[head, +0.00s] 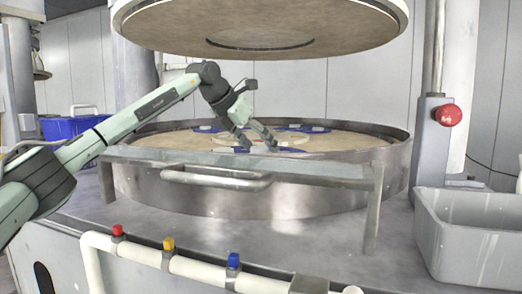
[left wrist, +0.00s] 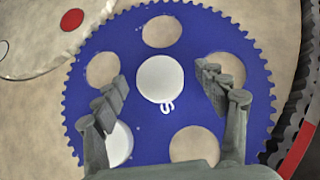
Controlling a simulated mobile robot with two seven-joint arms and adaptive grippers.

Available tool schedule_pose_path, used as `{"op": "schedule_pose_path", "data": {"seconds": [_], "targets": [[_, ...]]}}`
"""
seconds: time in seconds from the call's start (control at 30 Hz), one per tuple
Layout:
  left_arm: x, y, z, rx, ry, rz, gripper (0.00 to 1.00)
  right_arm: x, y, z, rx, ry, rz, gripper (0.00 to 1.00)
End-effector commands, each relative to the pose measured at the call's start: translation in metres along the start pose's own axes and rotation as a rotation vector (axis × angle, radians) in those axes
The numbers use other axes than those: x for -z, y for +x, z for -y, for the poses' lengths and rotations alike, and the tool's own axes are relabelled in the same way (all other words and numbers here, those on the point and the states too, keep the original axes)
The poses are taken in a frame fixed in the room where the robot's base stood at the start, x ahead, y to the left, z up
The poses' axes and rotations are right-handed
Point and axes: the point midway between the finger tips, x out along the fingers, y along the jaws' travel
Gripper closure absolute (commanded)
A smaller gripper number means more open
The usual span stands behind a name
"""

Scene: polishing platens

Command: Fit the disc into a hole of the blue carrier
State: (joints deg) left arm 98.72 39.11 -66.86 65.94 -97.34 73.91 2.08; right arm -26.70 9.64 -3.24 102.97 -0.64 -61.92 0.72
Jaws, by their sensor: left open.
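The blue carrier (left wrist: 138,48) is a toothed wheel lying flat, with several round holes in a ring. A white disc (left wrist: 160,78) lies at its middle, inside the ring of holes, partly over a white marking. The lower-left hole (left wrist: 119,144) shows a whitish round filling, partly behind a finger; the other holes show tan surface. My left gripper (left wrist: 168,98) is open and empty, its fingers apart on the left and right of the white disc. In the head view the left gripper (head: 257,147) points down over the platen; the disc cannot be made out there. My right gripper is in neither view.
The lower platen (head: 180,140) has a raised metal rim, with a rail and handle (head: 216,179) in front. The upper platen (head: 260,30) hangs above. A grey bin (head: 470,235) stands right, a red button (head: 448,115) above it. A blue bin (head: 70,127) is left.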

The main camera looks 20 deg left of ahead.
Motion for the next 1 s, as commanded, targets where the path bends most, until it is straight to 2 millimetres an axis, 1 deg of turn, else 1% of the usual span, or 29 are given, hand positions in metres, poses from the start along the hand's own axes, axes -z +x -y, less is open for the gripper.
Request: {"op": "schedule_pose_path", "data": {"seconds": [0.17,0.63,0.87,1.0], "targets": [[0.0000,0.0001,-0.0002,0.000,0.000,0.001,0.28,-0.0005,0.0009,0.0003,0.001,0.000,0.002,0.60],[-0.0001,-0.0004,-0.0003,0.000,0.000,0.000,0.84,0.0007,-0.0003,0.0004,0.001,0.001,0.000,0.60],[-0.0010,-0.0012,-0.0002,0.000,0.000,0.002,0.85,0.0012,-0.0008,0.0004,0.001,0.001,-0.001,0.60],[-0.0058,-0.0058,-0.0002,-0.001,0.000,0.003,0.85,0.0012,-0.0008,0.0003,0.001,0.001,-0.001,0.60]]}}
